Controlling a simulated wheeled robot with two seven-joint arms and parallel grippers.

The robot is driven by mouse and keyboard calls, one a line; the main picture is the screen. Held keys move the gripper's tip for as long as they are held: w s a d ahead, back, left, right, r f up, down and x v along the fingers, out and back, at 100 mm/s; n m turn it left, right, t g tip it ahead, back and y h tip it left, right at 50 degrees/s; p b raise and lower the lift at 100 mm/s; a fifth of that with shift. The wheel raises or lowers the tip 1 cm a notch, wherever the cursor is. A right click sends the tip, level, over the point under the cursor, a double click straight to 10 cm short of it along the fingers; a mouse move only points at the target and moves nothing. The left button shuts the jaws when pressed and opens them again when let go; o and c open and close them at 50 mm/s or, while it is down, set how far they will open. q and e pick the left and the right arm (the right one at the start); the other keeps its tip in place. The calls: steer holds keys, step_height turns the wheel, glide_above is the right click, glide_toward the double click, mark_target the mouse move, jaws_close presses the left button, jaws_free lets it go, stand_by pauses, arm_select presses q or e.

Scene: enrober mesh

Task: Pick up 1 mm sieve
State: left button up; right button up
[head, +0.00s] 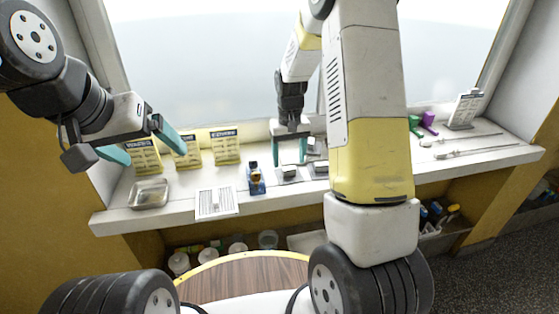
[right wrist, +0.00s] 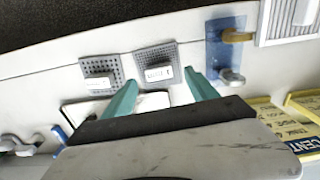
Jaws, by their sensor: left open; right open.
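Two small square mesh sieves with white labels lie on the white counter. In the right wrist view one is at centre (right wrist: 157,65) and one at left (right wrist: 100,72); in the head view they show as the left sieve (head: 288,174) and the right sieve (head: 319,168), partly behind my right arm. The labels are unreadable, so I cannot tell which is 1 mm. My right gripper (head: 290,152) is open and empty just behind the left sieve; its teal fingers also show in the right wrist view (right wrist: 160,92). My left gripper (head: 140,145) is open and empty, over the counter's left end.
A metal tray (head: 149,194), a white vented panel (head: 214,202) and a blue stand with an amber item (head: 256,180) are left of the sieves. Several yellow cards (head: 225,146) stand behind. Long thin tools (head: 478,149) lie at right. My right arm hides part of the counter.

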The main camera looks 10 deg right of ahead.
mark_target(289, 168)
step_height(289, 168, down, 3)
steer(key=shift+d+f, duration=0.1)
steer(key=shift+c, duration=0.5)
jaws_close()
